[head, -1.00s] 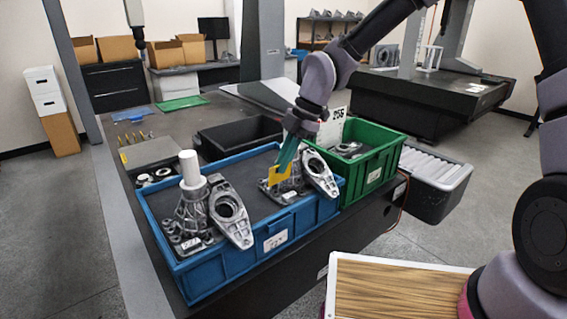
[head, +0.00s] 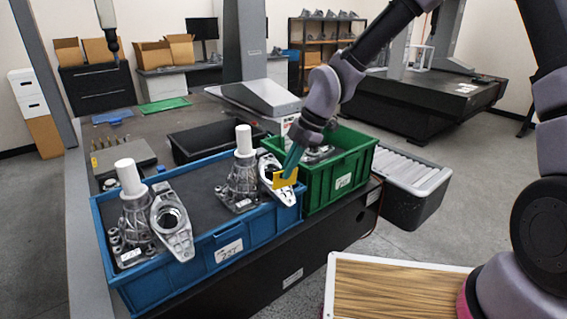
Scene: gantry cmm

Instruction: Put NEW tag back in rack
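My gripper (head: 291,164), with teal fingers, is shut on a yellow tag (head: 284,180). It holds the tag in front of the right end of the blue bin (head: 204,262), near the green bin. No lettering on the tag can be read. The tag hides part of a flat metal bracket (head: 270,172) behind it. No rack for tags can be made out for certain.
The blue bin holds metal castings, two with white cylinders (head: 244,139) standing up. The green bin (head: 346,177) holds metal parts. A black tray (head: 190,146) lies behind the blue bin. A wood-topped surface (head: 390,292) is at front right. Open floor shows at right.

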